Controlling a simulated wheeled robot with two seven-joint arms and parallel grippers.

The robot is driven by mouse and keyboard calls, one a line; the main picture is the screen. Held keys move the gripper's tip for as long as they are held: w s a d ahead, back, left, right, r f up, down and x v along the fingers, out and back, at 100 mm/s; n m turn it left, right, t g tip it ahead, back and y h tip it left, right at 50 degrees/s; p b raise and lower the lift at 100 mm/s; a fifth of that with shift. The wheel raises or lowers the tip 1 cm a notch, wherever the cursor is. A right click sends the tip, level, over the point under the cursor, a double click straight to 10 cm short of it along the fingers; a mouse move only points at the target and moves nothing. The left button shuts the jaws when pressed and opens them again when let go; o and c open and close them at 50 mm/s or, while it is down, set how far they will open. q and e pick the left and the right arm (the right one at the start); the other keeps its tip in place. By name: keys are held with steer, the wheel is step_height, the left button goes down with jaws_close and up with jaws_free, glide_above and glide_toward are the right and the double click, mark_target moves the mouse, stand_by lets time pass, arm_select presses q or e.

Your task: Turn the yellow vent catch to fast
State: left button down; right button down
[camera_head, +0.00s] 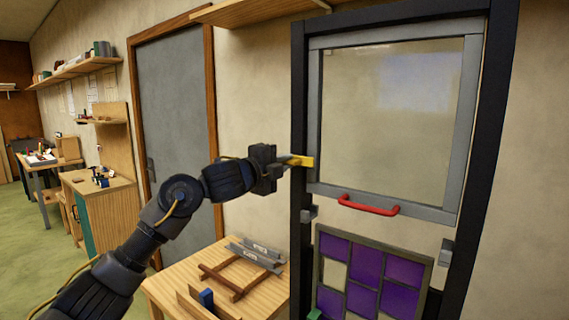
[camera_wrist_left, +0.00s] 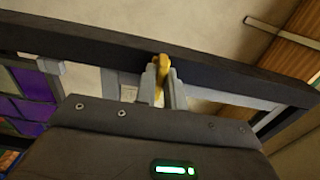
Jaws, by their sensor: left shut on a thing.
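The yellow vent catch (camera_head: 303,161) sits on the left post of the dark frame, beside the lower left part of the glazed sash (camera_head: 390,110). It points roughly sideways in the head view. My left gripper (camera_head: 291,160) reaches in from the left and is shut on the catch. In the left wrist view the catch (camera_wrist_left: 162,80) stands between the two fingers (camera_wrist_left: 164,92). The fingers hide part of it. Any marking for fast cannot be made out. My right gripper is not in view.
A red handle (camera_head: 368,206) is on the sash's lower rail. A purple leaded panel (camera_head: 372,272) stands below, in the dark frame (camera_head: 298,100). A wooden table (camera_head: 165,288) with metal strips and wooden bars is below my left arm. A grey door (camera_head: 175,110) is behind.

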arm_select(q)
steer(key=shift+f, duration=0.1)
stand_by(0.3)
steer(key=c, duration=1.5)
jaws_free()
steer(key=shift+s+a, duration=0.15)
steer(key=shift+s, duration=0.05)
steer(key=b+v, duration=0.4)
steer(key=v, duration=0.6)
steer(key=shift+s, duration=0.15)
